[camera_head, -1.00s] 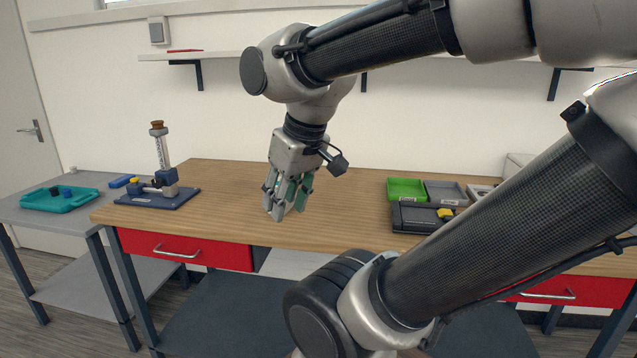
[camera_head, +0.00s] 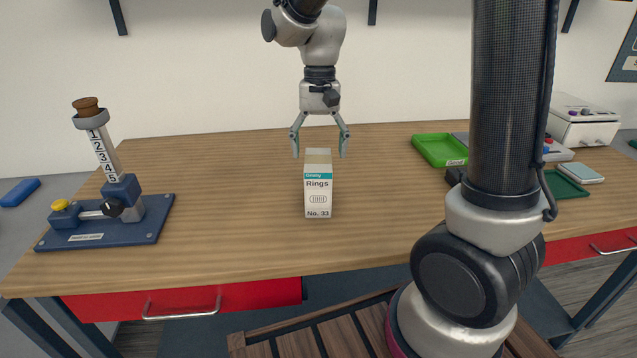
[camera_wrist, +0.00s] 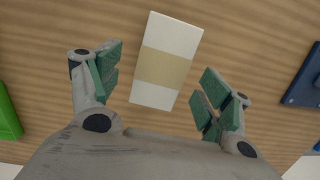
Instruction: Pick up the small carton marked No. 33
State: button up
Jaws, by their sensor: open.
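The small white carton marked No. 33 (camera_head: 318,192) stands upright on the wooden workbench (camera_head: 240,180). Its front reads "Rings" under a teal band. My gripper (camera_head: 319,152) is open and empty, pointing down, with its fingers spread either side of the carton's top in the head view. In the wrist view the carton's top (camera_wrist: 172,40), white with a tan tape band, shows beyond and between the open fingers (camera_wrist: 160,85). It looks slightly turned there. I see no finger touching it; the exact height gap is hard to tell.
A blue stand with a numbered tube (camera_head: 107,215) is at the left. A green tray (camera_head: 438,149), a dark green tray (camera_head: 563,184) and a white device (camera_head: 582,122) are at the right. The bench around the carton is clear.

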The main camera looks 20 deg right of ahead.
aim_at(318, 181)
jog(key=f, duration=0.5)
jog(key=s+f, duration=0.1)
jog(key=f, duration=0.2)
jog(key=shift+a, duration=0.35)
jog(key=shift+f, duration=0.25)
jog(key=c, duration=1)
